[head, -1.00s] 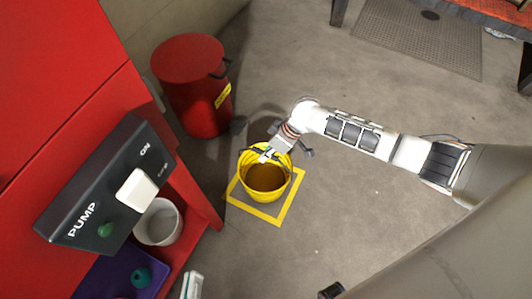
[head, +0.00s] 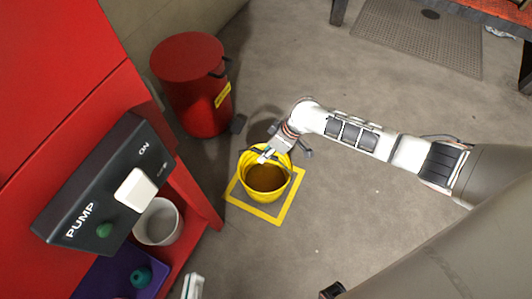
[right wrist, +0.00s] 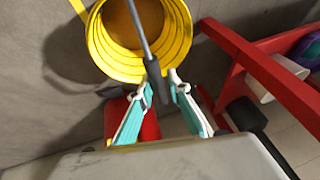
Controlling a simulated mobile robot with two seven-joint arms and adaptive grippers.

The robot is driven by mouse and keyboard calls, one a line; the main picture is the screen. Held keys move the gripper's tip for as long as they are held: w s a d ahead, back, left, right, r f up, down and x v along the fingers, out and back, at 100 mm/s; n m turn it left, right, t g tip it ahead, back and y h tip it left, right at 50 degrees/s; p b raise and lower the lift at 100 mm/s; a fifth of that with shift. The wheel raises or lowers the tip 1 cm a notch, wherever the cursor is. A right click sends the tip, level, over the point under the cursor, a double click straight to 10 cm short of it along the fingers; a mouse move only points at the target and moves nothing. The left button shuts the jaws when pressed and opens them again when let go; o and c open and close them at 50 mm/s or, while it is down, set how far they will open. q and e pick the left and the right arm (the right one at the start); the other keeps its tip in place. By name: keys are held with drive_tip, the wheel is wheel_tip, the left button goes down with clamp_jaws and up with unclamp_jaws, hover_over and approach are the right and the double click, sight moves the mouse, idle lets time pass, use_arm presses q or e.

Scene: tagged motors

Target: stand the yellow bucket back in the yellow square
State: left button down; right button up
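The yellow bucket (head: 263,195) stands upright over the yellow square (head: 288,207) on the floor, with brown content inside. Its base looks within the square's outline. It also shows at the top of the right wrist view (right wrist: 178,45). My right gripper (head: 266,154) is at the bucket's far rim. In the right wrist view its teal fingers (right wrist: 164,88) are on both sides of the dark grip of the bucket's handle, close around it. Part of my left gripper (head: 192,286) shows at the bottom edge; its fingers are mostly out of frame.
A red lidded bin (head: 195,90) stands behind the bucket. A red cabinet with a pump switch box (head: 105,190) is at left, with a white pail (head: 158,222) on its low shelf. Floor to the right of the square is clear apart from my arm.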

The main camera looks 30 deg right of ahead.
drive_tip(key=shift+o, duration=0.6)
drive_tip(key=shift+r, duration=0.15)
drive_tip(key=shift+s+d+f, duration=0.1)
drive_tip(key=shift+s+f, duration=0.1)
drive_tip(key=shift+f, duration=0.1)
drive_tip(key=v, duration=1.2)
drive_tip(key=shift+w+r, duration=0.1)
drive_tip(key=shift+r, duration=0.05)
